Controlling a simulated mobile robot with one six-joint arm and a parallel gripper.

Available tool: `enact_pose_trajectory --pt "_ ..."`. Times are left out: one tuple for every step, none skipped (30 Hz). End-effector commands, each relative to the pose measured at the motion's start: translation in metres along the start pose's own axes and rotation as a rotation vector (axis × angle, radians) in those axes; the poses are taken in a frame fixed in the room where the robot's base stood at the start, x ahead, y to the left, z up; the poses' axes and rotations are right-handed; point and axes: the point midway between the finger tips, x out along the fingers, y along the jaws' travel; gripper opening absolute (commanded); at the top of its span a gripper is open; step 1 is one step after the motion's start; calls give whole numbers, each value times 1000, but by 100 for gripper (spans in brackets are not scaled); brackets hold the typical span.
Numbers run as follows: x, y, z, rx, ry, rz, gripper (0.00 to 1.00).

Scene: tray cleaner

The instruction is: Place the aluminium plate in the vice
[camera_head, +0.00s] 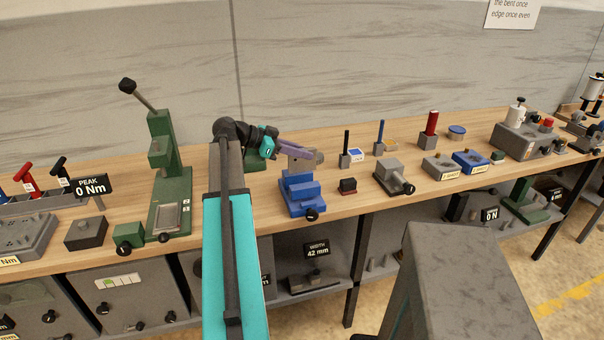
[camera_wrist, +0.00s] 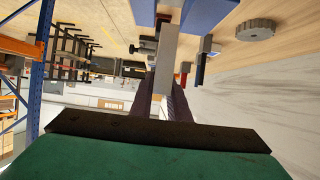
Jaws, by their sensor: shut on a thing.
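The blue vice (camera_head: 302,193) stands on the wooden bench near the middle of the head view, with a black knob at its front. A blue part of it (camera_wrist: 210,14) shows at the top of the wrist view. My gripper (camera_head: 298,150) is just above and behind the vice. In the wrist view, its purple fingers (camera_wrist: 162,98) are shut on a flat grey aluminium plate (camera_wrist: 169,52). The plate stands out beyond the fingertips towards the vice. I cannot tell whether plate and vice touch. The gap between the jaws is not clear.
A green press (camera_head: 163,165) stands to the left of the vice. A grey knurled disc (camera_wrist: 255,29) is near the vice in the wrist view. My arm covers part of the bench.

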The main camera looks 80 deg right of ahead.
Motion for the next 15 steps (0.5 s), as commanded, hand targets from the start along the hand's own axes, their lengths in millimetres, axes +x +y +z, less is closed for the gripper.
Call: enact_pose_trajectory --pt "2 1 5 -2 1 1 0" --pt "4 1 8 -3 1 1 0" --pt "6 0 13 -3 1 1 0" --pt "8 0 16 -2 1 0 0" --pt "9 0 18 -1 1 0 0" --pt "10 0 22 -2 1 -1 0" --pt "12 0 24 -2 1 -1 0" --pt "13 0 26 -2 1 0 0" --pt "14 0 28 -1 1 0 0" --pt "14 0 29 0 1 0 0" --pt "15 0 30 0 1 -1 0" --pt "15 0 31 1 1 -1 0" --pt "15 0 31 1 1 -1 0" --pt "15 0 31 1 1 -1 0" --pt "15 0 31 1 1 -1 0"
